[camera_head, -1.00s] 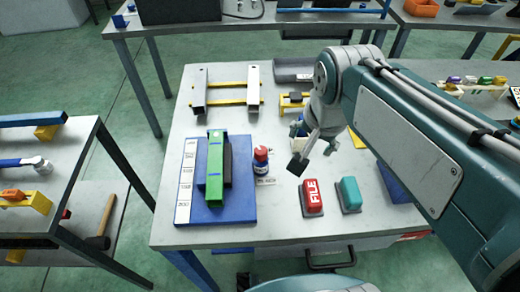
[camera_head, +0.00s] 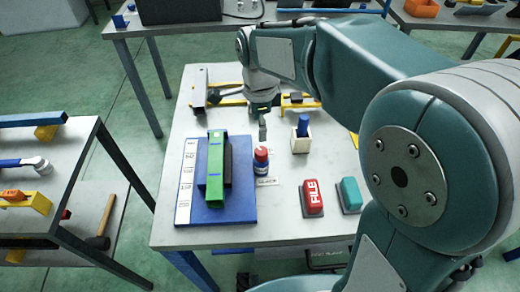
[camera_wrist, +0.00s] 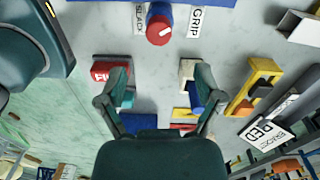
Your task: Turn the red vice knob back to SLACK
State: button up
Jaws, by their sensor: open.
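The red vice knob (camera_head: 261,155) stands upright on a blue base just right of the blue board (camera_head: 240,214). In the wrist view the knob (camera_wrist: 160,24) is at the top, with the SLACK label (camera_wrist: 140,18) on its left and the GRIP label (camera_wrist: 195,20) on its right. A white mark shows on its red top; I cannot tell surely which label it points to. My gripper (camera_head: 263,136) hangs just behind the knob in the head view, apart from it. In the wrist view my gripper (camera_wrist: 160,85) has its fingers spread and empty.
A green bar (camera_head: 216,170) lies on the blue board. A red FILE block (camera_head: 312,197) and a teal block (camera_head: 350,194) stand to the right. A white holder (camera_head: 300,143) with a blue peg stands behind them. A yellow-grey frame (camera_head: 228,90) is farther back.

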aim_at(260, 150)
notch_tip(260, 150, down, 9)
jog(key=shift+s+f, duration=0.15)
jog(key=c, duration=1.2)
